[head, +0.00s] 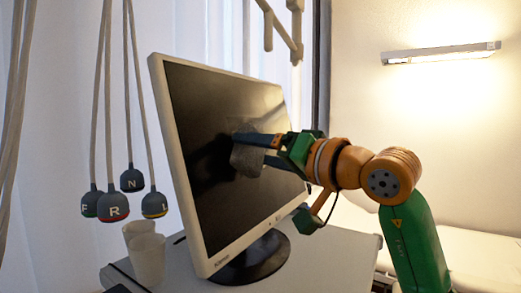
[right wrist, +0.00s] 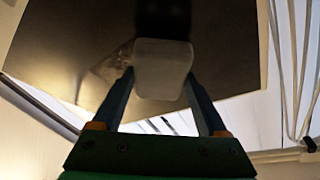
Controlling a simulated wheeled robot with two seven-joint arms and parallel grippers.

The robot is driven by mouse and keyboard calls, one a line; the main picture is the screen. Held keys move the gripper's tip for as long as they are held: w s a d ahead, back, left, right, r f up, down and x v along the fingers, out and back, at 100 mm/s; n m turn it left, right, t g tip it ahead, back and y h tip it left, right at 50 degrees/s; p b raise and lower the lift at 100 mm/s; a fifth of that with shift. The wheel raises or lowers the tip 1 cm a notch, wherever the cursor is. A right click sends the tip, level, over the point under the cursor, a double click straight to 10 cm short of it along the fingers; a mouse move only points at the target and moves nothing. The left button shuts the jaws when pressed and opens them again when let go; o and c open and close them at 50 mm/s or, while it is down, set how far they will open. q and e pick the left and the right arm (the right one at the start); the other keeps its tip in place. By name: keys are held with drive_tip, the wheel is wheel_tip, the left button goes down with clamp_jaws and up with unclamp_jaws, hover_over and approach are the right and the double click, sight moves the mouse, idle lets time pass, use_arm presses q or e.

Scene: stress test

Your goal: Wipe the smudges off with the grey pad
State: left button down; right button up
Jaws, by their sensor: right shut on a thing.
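The grey pad (head: 247,158) is in front of the dark screen of a white-framed monitor (head: 205,160). My right gripper (head: 243,140) is shut on the pad; in the right wrist view the pad (right wrist: 160,70) sits between the two finger tips (right wrist: 160,85). The pad is at or close to the screen; I cannot tell whether it touches. A lighter smudged patch (right wrist: 105,70) shows on the screen left of the pad in the right wrist view. The part of the screen behind the pad and gripper is hidden. My left gripper is not in view.
The monitor stands on a grey cabinet top (head: 335,262). White cups (head: 148,260) stand left of its base. Several labelled bulbs (head: 113,205) hang on cables left of the monitor. A wall lamp (head: 440,53) is at upper right, with a bed (head: 480,262) below.

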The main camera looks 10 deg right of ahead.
drive_tip(key=shift+w+a+f+p, duration=0.25)
drive_tip(key=shift+w+a+p, duration=0.05)
drive_tip(key=shift+w+a, duration=0.25)
